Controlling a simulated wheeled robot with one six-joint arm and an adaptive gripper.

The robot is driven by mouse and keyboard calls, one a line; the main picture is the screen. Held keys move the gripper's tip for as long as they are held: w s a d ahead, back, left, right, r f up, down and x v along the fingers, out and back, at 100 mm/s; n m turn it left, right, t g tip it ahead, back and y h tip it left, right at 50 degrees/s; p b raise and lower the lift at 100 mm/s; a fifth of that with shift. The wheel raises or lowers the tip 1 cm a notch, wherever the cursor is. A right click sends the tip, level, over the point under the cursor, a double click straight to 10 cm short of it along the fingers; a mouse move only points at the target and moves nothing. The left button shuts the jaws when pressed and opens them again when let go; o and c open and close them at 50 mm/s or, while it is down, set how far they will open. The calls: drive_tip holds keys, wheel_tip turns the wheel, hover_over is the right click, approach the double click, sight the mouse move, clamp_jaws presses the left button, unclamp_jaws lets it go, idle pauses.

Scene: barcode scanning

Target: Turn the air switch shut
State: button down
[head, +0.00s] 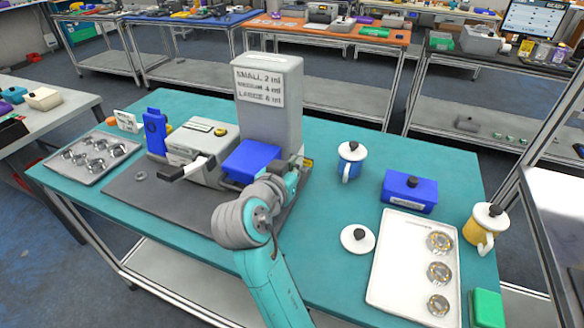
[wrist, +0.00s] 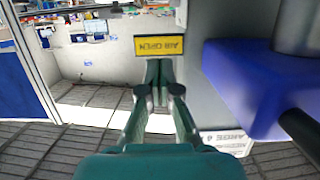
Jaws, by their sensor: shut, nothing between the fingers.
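The grey machine (head: 268,125) with the dosing text stands on the teal table. A yellow label (wrist: 160,46) reading "AIR OPEN", upside down in the wrist view, is on its side; a yellow patch (head: 308,163) shows there in the head view. My gripper (wrist: 158,72) is shut, its fingertips just by the label's lower edge in the wrist view. In the head view my gripper (head: 296,165) is at the machine's right side, beside the blue block (head: 252,160). I cannot make out the air switch itself; the fingers may hide it. Contact cannot be told.
The blue block (wrist: 245,85) fills the right of the wrist view, close to my fingers.

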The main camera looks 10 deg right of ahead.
drive_tip(key=w+d+f, duration=0.3)
drive_tip(key=w+f, duration=0.1)
drive_tip(key=f, duration=0.1)
drive_tip(key=shift+w+d+f, duration=0.15)
drive_tip(key=shift+w+f, duration=0.05)
drive_tip(key=shift+w, duration=0.15)
drive_tip(key=shift+s+a+f+t+h, duration=0.25)
drive_tip(key=shift+s+f+t+h, duration=0.15)
drive_tip(key=shift+f+t, duration=0.3)
